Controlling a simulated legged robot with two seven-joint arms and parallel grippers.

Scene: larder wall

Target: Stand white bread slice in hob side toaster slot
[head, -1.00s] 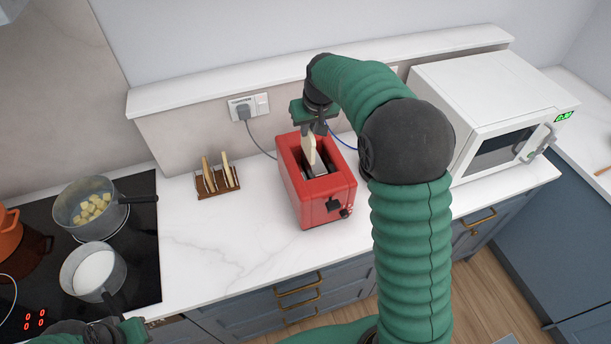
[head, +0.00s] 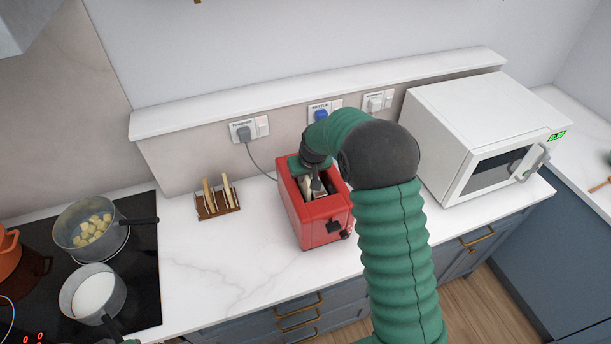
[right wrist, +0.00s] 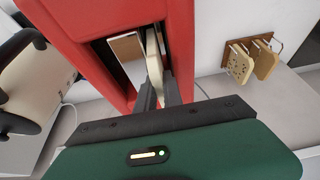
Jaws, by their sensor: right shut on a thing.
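The red toaster (head: 318,232) stands on the counter, with its lever end facing the front. My right gripper (head: 312,190) is over its top opening, pointing down. In the right wrist view its fingers (right wrist: 160,92) are shut on the white bread slice (right wrist: 154,58). The slice is on edge in the hob side of the toaster opening, beside a metal divider (right wrist: 126,46). Its lower part is hidden, so I cannot tell how deep it sits. Of my left gripper, only a green sliver shows at the bottom edge of the head view; its fingers are out of sight.
A wooden rack (head: 218,205) with slices stands left of the toaster, also in the right wrist view (right wrist: 262,58). The hob (head: 145,270) with pans is farther left. A white microwave (head: 455,125) stands at right. The counter front-left of the toaster is clear.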

